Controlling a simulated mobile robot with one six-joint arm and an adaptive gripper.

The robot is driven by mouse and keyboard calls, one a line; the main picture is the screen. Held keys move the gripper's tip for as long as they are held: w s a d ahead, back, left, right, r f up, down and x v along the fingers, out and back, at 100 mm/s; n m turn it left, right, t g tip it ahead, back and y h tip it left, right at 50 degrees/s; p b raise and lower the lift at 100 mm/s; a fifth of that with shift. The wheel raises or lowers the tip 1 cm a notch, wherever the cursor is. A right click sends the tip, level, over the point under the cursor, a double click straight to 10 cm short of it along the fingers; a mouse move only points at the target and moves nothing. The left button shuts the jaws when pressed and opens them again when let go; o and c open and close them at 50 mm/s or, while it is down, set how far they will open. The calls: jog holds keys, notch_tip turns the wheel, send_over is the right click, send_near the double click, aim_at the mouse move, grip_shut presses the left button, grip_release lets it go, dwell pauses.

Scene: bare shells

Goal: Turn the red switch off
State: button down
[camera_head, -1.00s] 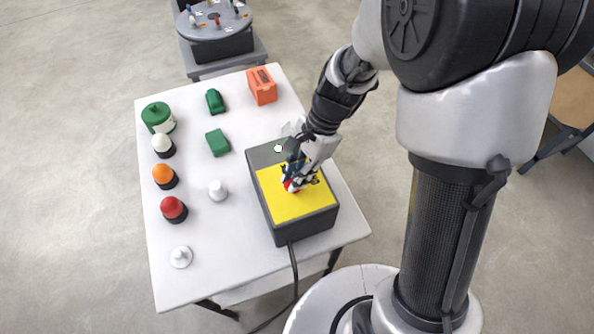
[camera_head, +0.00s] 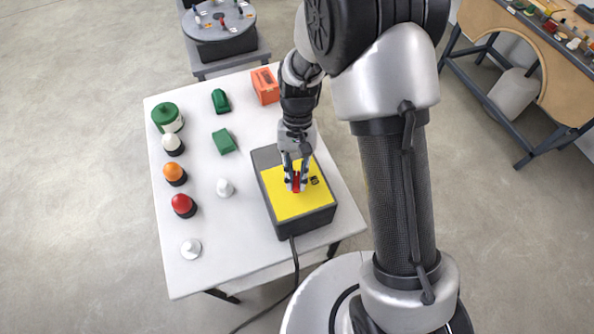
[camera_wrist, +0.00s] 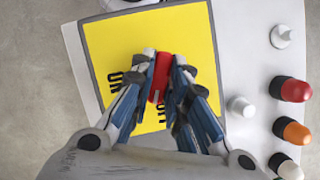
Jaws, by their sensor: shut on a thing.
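The red switch (camera_wrist: 160,76) is a red bar on the yellow top plate (camera_wrist: 190,45) of a dark grey box. In the wrist view dark lettering on the plate lies on both sides of it, partly covered by my fingers. My gripper (camera_wrist: 159,80) is shut on the red switch, one finger on each side. In the head view my gripper (camera_head: 296,184) points down onto the box (camera_head: 305,229), and a little of the red switch (camera_head: 296,187) shows between the fingers. I cannot tell the switch's on or off position.
A white table (camera_head: 215,255) bears the box. Left of it stand a white knob (camera_head: 225,187), red (camera_head: 183,205) and orange (camera_head: 174,173) domes, a green pot (camera_head: 167,117) and green blocks. An orange box (camera_head: 265,85) is at the back. A cable (camera_head: 295,262) hangs from the box.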

jog(key=n+h+p, duration=0.1)
jog(key=n+h, duration=0.1)
jog(key=n, duration=0.3)
jog(key=shift+a+p, duration=0.1)
jog(key=shift+p, duration=0.2)
jog(key=shift+n, duration=0.3)
jog(key=c, duration=1.6)
grip_release()
jog(key=shift+o, duration=0.2)
jog(key=v, duration=1.2)
jog(key=shift+s, duration=0.2)
jog(key=shift+a+r, duration=0.1)
